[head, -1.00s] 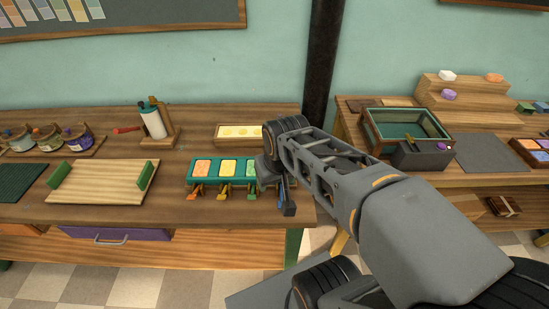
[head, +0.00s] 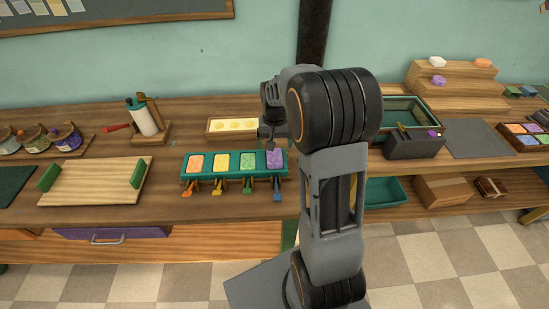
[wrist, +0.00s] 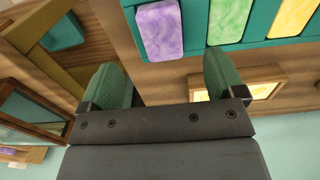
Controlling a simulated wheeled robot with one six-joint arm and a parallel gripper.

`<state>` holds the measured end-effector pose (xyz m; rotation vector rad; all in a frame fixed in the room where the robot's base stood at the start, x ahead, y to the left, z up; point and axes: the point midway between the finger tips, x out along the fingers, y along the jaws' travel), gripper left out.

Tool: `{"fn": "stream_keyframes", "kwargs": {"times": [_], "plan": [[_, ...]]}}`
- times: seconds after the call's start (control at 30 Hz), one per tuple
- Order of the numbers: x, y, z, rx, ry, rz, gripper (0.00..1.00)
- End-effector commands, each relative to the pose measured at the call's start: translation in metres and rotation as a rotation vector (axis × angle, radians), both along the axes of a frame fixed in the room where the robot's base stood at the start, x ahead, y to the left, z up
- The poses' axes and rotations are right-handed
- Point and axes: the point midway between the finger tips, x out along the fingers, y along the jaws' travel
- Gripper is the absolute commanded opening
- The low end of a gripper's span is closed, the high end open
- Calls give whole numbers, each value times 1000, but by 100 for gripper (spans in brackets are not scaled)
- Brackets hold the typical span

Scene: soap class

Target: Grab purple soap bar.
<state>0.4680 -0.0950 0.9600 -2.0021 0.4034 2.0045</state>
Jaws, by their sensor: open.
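A purple marbled soap bar (head: 274,158) sits in the rightmost slot of a green tray (head: 234,174), beside green, yellow and orange bars. In the wrist view the purple bar (wrist: 160,28) lies at the top, beyond and roughly between my two green finger pads. My gripper (wrist: 164,78) is open with nothing between the pads. In the head view my gripper (head: 268,141) hangs just above and behind the purple bar, partly hidden by my arm. The gap between it and the bar is hard to judge.
Other purple soaps lie on the wooden steps (head: 455,92) and on the dark box (head: 413,147) at right. A pale mould (head: 232,126) is close behind the green tray. Coloured levers (head: 217,187) stick out at its front. The wooden board (head: 96,184) is at left.

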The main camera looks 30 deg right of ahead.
Motion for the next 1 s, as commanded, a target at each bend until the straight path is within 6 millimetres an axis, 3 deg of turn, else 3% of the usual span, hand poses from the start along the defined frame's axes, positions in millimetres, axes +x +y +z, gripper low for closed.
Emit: {"fn": "stream_keyframes", "kwargs": {"times": [0.1,0.37,0.7,1.0], "plan": [[0,0,-15,1,2,0,88],[0,0,-29,0,1,1,88],[1,0,-71,0,1,1,88],[1,0,-76,0,-1,1,88]]}}
